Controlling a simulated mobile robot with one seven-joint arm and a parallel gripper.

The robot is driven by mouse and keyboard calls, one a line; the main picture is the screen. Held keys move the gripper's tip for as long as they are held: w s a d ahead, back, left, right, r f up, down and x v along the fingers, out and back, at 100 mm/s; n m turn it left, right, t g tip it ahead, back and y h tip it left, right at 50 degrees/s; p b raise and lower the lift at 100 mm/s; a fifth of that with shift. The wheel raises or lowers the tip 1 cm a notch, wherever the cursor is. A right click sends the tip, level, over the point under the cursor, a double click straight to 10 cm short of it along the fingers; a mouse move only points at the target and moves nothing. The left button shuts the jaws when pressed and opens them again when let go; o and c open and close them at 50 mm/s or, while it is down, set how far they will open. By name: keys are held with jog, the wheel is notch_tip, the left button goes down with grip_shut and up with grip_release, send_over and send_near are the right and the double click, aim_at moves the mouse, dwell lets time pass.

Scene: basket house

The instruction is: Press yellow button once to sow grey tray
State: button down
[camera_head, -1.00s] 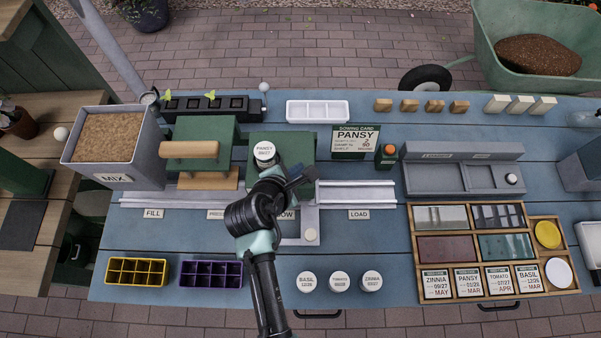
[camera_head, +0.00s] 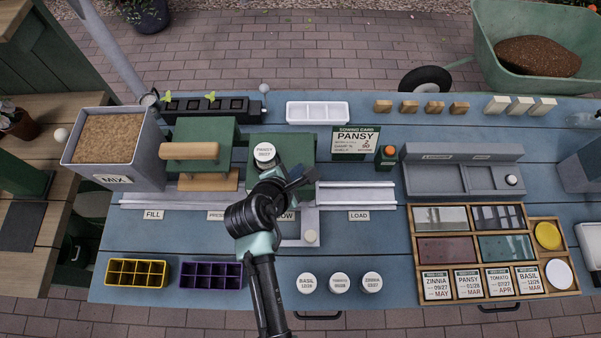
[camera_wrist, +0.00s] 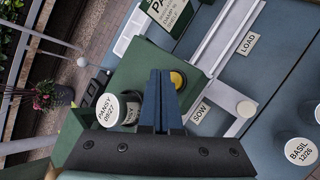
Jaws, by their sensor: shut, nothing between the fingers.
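The yellow button (camera_wrist: 178,79) is a round dome in a dark ring on top of the green sowing box (camera_wrist: 135,75). In the wrist view my gripper (camera_wrist: 160,74) is shut and empty, its blue fingers over the box just left of the button and overlapping its edge. I cannot tell whether they touch it. In the head view my gripper (camera_head: 302,178) is over the front of the green box (camera_head: 298,146), and the arm hides the button. A PANSY jar (camera_head: 264,153) stands on the box's left part. No grey seedling tray is clearly visible.
A grey rail (camera_head: 358,195) runs past the FILL and LOAD labels. A white-knobbed grey slide (camera_head: 300,225) lies in front of the box. Yellow (camera_head: 137,272) and purple (camera_head: 211,275) trays and several jars stand at the front. A sowing card (camera_head: 356,142) stands behind right.

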jog(key=shift+f, duration=0.15)
dwell(0.7)
jog(key=shift+f, duration=0.3)
jog(key=shift+f+b, duration=0.35)
jog(key=shift+f, duration=0.25)
dwell(0.6)
dwell(0.3)
jog(key=shift+r+p, duration=1)
jog(key=shift+p, duration=0.15)
jog(key=shift+r, duration=0.1)
notch_tip(320, 180, up, 5)
jog(key=p, duration=0.5)
jog(key=shift+p, duration=0.3)
